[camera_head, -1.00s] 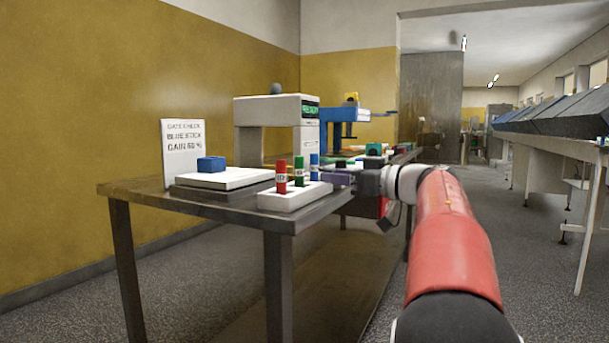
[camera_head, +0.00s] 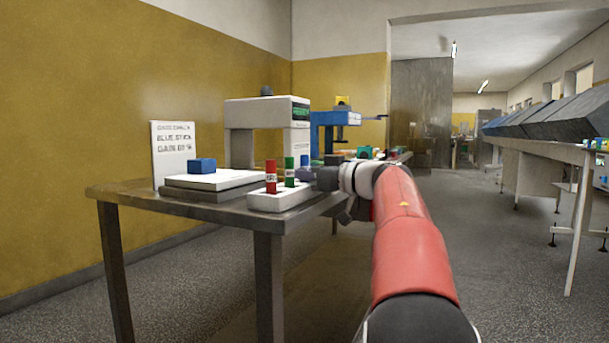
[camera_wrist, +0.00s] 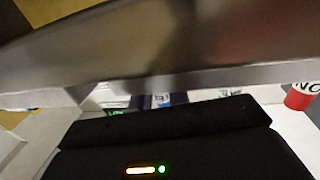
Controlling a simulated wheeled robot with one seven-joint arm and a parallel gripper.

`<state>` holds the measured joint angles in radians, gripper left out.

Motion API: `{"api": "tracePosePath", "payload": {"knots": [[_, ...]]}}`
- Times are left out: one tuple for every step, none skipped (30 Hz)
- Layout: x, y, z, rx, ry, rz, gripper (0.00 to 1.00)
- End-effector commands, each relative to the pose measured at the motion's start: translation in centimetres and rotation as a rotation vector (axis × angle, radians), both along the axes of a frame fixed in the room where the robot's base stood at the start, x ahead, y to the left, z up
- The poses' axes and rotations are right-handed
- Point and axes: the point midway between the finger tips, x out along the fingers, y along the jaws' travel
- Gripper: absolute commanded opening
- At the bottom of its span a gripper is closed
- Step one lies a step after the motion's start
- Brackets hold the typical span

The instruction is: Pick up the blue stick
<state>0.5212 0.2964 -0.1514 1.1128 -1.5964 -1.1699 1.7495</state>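The blue stick (camera_head: 305,163) stands upright at the right end of a small white holder (camera_head: 270,203), beside a green stick (camera_head: 289,172) and a red stick (camera_head: 271,177). My gripper (camera_head: 322,177) is at the right of the blue stick, very close to it or touching it, and covers its lower part. The finger opening cannot be made out in the head view. In the wrist view a small blue patch (camera_wrist: 162,100), perhaps the blue stick, shows above a dark body with lights; the red stick (camera_wrist: 302,95) is at the right. A blurred grey band covers much of that view.
The holder stands near the front right edge of a metal table (camera_head: 140,193). Behind it are a blue block (camera_head: 202,166) on a white plate, a sign (camera_head: 172,150) and a white arch-shaped device (camera_head: 262,112). A blue device (camera_head: 335,118) stands further back.

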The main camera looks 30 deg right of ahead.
Motion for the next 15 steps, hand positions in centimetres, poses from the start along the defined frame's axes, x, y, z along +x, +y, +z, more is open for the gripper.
{"api": "tracePosePath", "payload": {"knots": [[0.0,-0.01,0.0,0.0,0.0,0.0,0.06],[0.0,-0.01,0.0,0.0,0.0,0.0,0.02],[-0.01,-0.02,0.0,0.0,0.0,0.0,0.0],[-0.02,-0.01,0.01,0.0,0.0,0.0,0.0],[-0.01,-0.02,0.01,0.0,0.0,0.0,0.0],[-0.01,-0.02,0.01,0.0,0.0,0.0,0.0],[-0.02,-0.01,0.01,0.0,0.0,0.0,0.0],[-0.02,-0.01,0.01,0.0,0.0,0.0,0.0],[-0.01,-0.02,0.01,0.0,0.0,0.0,0.0],[-0.02,-0.01,0.04,0.0,0.0,0.0,0.0],[-0.02,-0.01,0.1,0.0,0.0,0.0,0.0],[-0.02,-0.01,0.24,-0.001,0.0,0.0,0.0],[-0.02,-0.01,0.39,-0.001,0.0,0.0,0.0],[-0.02,-0.01,0.58,-0.001,0.0,0.0,0.0],[-0.01,0.0,0.91,-0.001,0.0,0.0,0.0]]}}
